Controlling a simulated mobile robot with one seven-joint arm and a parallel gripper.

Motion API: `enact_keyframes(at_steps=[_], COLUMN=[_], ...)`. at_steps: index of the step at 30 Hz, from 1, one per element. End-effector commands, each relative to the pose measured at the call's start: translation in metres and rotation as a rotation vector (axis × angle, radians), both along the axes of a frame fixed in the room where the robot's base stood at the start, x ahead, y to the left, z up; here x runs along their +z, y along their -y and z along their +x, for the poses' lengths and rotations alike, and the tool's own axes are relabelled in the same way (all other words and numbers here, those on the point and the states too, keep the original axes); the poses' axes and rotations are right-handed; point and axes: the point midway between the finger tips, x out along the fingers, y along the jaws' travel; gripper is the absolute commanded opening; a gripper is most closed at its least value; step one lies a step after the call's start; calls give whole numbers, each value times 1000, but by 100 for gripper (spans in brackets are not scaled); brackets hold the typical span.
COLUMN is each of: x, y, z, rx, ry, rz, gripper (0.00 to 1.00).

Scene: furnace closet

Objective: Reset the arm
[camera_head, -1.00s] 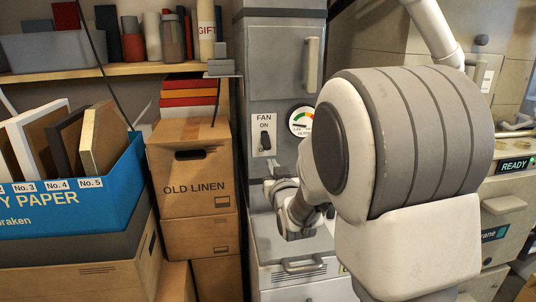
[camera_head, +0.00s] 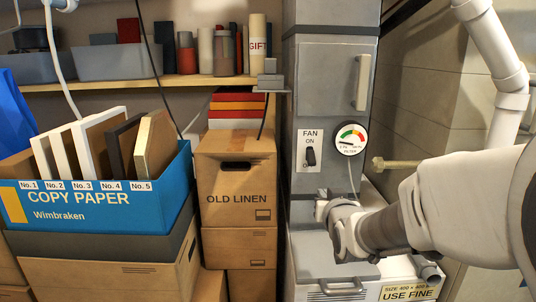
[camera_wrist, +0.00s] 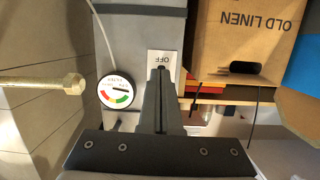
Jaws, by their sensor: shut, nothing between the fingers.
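My gripper (camera_head: 323,205) is in front of the grey furnace cabinet, below the fan switch plate (camera_head: 310,150). Its fingers are together and empty. In the wrist view, which is upside down, the shut fingers (camera_wrist: 160,78) point towards the switch plate (camera_wrist: 165,58) and cover most of it. Only the word OFF shows there. In the head view the black switch under the word ON is in sight, but I cannot surely tell its setting. My arm reaches in from the right edge of the head view.
A filter gauge (camera_head: 350,139) sits right of the switch. A brass-coloured pipe end (camera_head: 395,163) juts out nearby; it also shows in the wrist view (camera_wrist: 72,84). The OLD LINEN box (camera_head: 237,178) and blue COPY PAPER box (camera_head: 100,205) stand left, under a loaded shelf (camera_head: 150,85).

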Motion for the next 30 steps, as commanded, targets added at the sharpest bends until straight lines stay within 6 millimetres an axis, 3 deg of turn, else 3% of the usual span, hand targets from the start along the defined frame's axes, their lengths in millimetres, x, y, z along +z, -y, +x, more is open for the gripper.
enact_keyframes(at_steps=[14, 30], x=[-7, -32], y=[-1, -5], z=[-115, -293], rx=[17, 27], ry=[-389, -836], rz=[18, -24], gripper=[0, 0])
